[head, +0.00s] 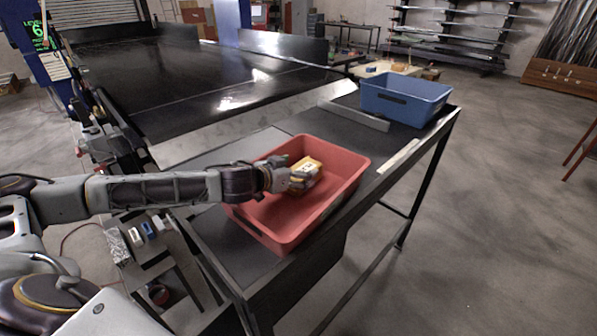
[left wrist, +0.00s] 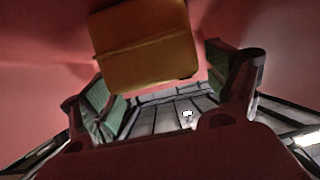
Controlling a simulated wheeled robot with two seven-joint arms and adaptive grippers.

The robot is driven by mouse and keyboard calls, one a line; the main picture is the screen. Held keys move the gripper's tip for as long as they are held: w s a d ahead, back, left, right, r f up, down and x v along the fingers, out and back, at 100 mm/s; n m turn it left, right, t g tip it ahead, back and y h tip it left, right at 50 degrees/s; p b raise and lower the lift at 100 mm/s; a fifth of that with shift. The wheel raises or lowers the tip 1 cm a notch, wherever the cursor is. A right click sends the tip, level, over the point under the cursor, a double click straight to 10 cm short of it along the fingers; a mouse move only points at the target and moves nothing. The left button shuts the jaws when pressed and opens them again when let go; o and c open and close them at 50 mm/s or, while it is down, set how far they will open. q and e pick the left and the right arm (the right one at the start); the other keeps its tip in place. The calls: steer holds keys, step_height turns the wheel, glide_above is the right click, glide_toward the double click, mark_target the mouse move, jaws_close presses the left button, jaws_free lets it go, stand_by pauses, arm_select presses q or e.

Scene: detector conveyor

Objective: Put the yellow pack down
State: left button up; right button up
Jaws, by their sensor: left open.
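The yellow pack (head: 308,167) is inside the red bin (head: 287,240), toward its far side. It also shows in the left wrist view (left wrist: 145,45), just beyond the fingertips and roughly between the green-padded fingers. My left gripper (head: 291,176) is inside the bin, at the pack's left side, and is open. The fingers stand apart in the left wrist view, and I cannot tell whether either touches the pack. The gripper partly hides the pack and what lies under it in the head view. My right gripper is not in view.
The red bin stands on a dark bench. A blue bin (head: 405,97) stands at the bench's far right end, with a low grey rail (head: 354,115) beside it. A wide black conveyor (head: 205,85) lies behind. The red bin's near floor is clear.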

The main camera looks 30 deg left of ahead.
arm_select(q)
steer(key=shift+b+v, duration=1.05)
steer(key=shift+v, duration=2.3)
